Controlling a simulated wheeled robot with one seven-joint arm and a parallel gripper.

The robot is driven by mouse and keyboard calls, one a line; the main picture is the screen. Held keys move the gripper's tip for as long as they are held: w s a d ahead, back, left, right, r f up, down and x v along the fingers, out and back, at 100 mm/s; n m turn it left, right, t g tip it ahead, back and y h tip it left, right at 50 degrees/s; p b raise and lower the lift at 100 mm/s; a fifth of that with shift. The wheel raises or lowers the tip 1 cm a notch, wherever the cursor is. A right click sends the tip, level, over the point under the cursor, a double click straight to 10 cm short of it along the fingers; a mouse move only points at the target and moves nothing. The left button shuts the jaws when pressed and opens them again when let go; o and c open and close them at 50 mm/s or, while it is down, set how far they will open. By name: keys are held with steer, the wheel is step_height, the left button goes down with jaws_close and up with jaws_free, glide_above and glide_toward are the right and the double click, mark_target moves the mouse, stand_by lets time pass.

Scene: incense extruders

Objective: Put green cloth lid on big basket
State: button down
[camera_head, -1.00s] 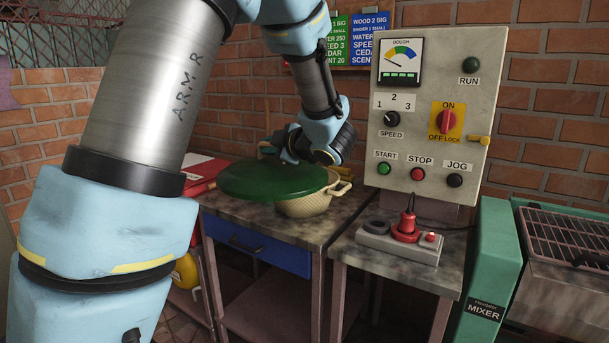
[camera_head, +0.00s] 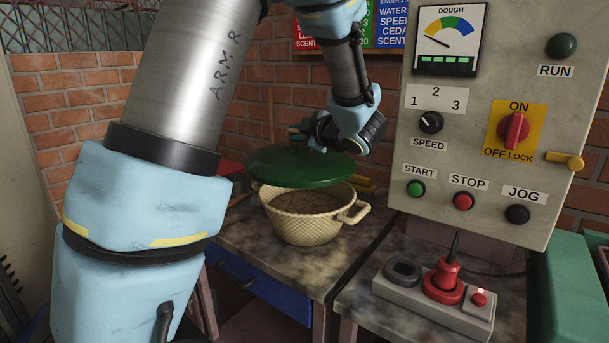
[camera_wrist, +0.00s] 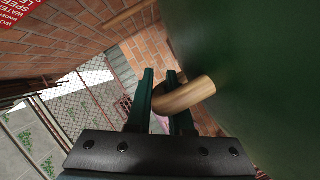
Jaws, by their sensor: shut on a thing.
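The green lid (camera_head: 300,168) is a round dark-green disc, held level above the back part of the big basket. It fills the right side of the wrist view (camera_wrist: 265,70). The big basket (camera_head: 305,228) is cream, woven and two-handled, and stands on the worn table with its open front showing. My gripper (camera_head: 310,130) is above the lid. In the wrist view its green fingers (camera_wrist: 163,98) are shut on the lid's curved wooden handle (camera_wrist: 185,96). The lid overlaps the basket's far rim in the head view, with a gap visible at the front. The far rim is hidden.
The control panel (camera_head: 490,110) rises to the right of the basket. A grey socket box (camera_head: 430,297) with a red plug sits on the table right of it. A red object (camera_head: 231,170) lies behind left. The table's front is clear (camera_head: 245,240).

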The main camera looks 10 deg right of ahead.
mark_target(322, 168)
step_height(322, 168, down, 8)
steer(key=shift+p, duration=0.3)
steer(key=shift+f, duration=0.1)
steer(key=c, duration=0.8)
jaws_free()
steer(key=shift+r, duration=0.25)
steer(key=b+v, duration=0.2)
steer(key=v, duration=1)
steer(key=shift+f, duration=0.1)
